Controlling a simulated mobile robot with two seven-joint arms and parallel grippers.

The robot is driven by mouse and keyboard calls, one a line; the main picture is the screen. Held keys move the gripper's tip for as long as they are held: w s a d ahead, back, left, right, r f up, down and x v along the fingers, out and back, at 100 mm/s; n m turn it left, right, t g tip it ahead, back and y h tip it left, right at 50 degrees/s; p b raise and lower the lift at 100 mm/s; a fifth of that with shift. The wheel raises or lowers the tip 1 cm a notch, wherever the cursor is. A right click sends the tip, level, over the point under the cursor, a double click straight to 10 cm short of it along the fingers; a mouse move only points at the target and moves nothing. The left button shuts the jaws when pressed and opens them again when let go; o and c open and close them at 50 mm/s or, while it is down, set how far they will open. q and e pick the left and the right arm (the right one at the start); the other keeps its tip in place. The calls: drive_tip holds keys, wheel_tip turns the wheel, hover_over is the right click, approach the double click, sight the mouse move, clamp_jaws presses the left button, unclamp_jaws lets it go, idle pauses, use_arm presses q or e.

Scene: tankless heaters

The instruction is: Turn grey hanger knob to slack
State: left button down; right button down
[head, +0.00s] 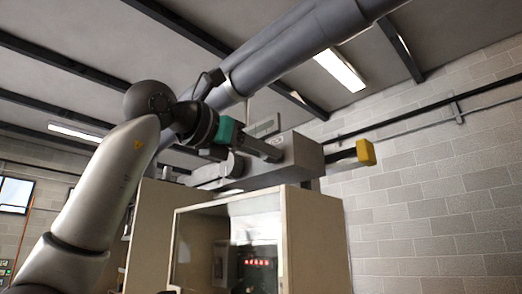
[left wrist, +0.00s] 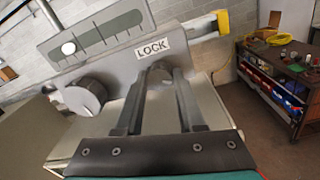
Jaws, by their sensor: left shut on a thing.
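A grey hanger box (head: 302,155) sits above a beige cabinet in the head view. In the left wrist view its grey face (left wrist: 195,65) carries a LOCK label (left wrist: 153,48), a slotted scale with a white marker (left wrist: 68,48) and a large round grey knob (left wrist: 85,97) with a pale pointer mark. My left gripper (head: 272,153) reaches the box from the left. In the left wrist view its fingers (left wrist: 164,75) are closed around a small round grey piece (left wrist: 159,73) below the LOCK label, partly hidden by them. The large knob is left of the fingers, apart from them. My right gripper is out of view.
A yellow-ended lever (head: 365,152) sticks out right of the box. A thick grey pipe (head: 290,50) runs overhead close to my arm. The beige cabinet (head: 318,235) stands below. A dark workbench (left wrist: 275,85) with tools stands at the right.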

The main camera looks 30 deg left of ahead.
use_arm(q)
drive_tip(key=shift+n, duration=0.4)
drive_tip(key=n, duration=0.4)
drive_tip(key=shift+n, duration=0.3)
drive_tip(key=n, duration=1)
drive_tip(key=shift+g+h+b, duration=0.3)
drive_tip(key=shift+b, duration=0.05)
drive_tip(key=n+b, duration=0.1)
drive_tip(key=n, duration=0.4)
drive_tip(key=shift+a+n, duration=0.1)
drive_tip(key=shift+n, duration=0.3)
drive_tip(key=c, duration=0.5)
unclamp_jaws()
